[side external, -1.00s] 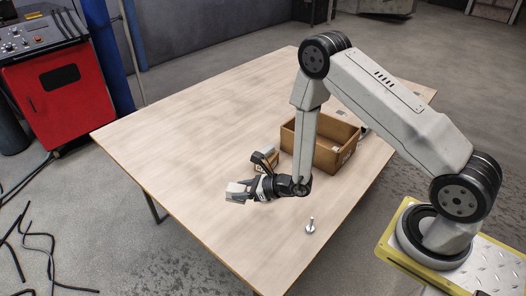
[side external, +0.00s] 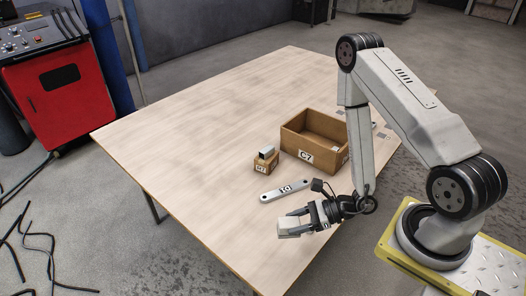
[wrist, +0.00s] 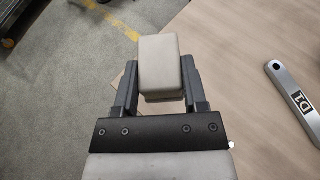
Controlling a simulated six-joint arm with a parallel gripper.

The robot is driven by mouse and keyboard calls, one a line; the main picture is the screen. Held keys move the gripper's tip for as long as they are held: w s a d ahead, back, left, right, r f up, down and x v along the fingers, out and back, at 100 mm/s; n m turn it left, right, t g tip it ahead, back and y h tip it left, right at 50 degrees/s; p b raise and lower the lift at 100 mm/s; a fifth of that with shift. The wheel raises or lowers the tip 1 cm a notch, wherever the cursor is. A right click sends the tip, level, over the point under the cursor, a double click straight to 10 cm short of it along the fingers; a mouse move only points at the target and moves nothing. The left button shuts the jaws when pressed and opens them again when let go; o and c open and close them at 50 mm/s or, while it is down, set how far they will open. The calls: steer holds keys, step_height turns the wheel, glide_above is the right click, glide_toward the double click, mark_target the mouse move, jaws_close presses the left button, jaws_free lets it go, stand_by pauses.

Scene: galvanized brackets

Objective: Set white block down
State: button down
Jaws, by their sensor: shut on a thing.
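The white block (side external: 290,227) is a pale, box-shaped piece near the table's front edge. My gripper (side external: 297,224) is shut on it, with one dark finger on each side. In the wrist view the block (wrist: 160,65) sits between the fingers of my gripper (wrist: 160,72). In that view it overlaps the table edge, with floor to its left. The underside of the block is hidden, so I cannot tell whether it touches the table.
A flat grey bracket marked D1 (side external: 286,191) lies behind my gripper. The table's left half (side external: 190,140) is clear.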

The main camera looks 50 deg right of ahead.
steer(key=shift+w+a+f, duration=0.2)
steer(key=shift+w+f, duration=1.35)
steer(key=shift+w, duration=0.7)
steer(key=shift+w+a+f, duration=0.25)
steer(key=shift+w+f, duration=1.35)
steer(key=shift+w, duration=0.6)
steer(key=shift+w+a+f, duration=0.2)
steer(key=shift+w+f, duration=1.35)
steer(key=shift+w, duration=0.7)
steer(key=shift+w+f, duration=0.3)
steer(key=shift+f, duration=1.5)
steer(key=shift+f, duration=0.1)
steer(key=shift+c, duration=0.7)
jaws_free()
